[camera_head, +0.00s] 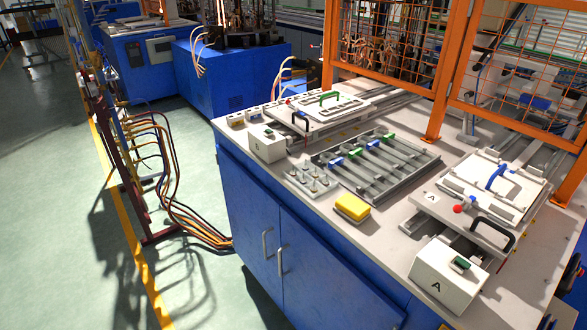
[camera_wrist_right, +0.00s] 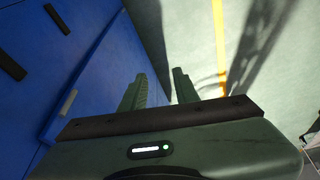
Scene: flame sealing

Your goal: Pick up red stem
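I cannot make out a distinct red stem. In the head view a small red ball (camera_head: 458,208) sits on the fixture marked A, and a smaller red spot shows on the fixture marked B. A grey rack (camera_head: 375,165) on the bench holds long bars with blue and green pieces. A small plate (camera_head: 311,180) with several short upright pegs is left of it. My right gripper (camera_wrist_right: 160,76) shows in its wrist view with its fingers apart and nothing between them, above the floor beside a blue cabinet. Neither gripper shows in the head view.
The blue cabinet (camera_head: 262,215) carries the grey bench top. A yellow block (camera_head: 352,207) lies near its front edge. White boxes B (camera_head: 268,144) and A (camera_head: 447,275) stand at the corners. An orange mesh guard (camera_head: 441,75) closes the back. The floor at left is partly clear.

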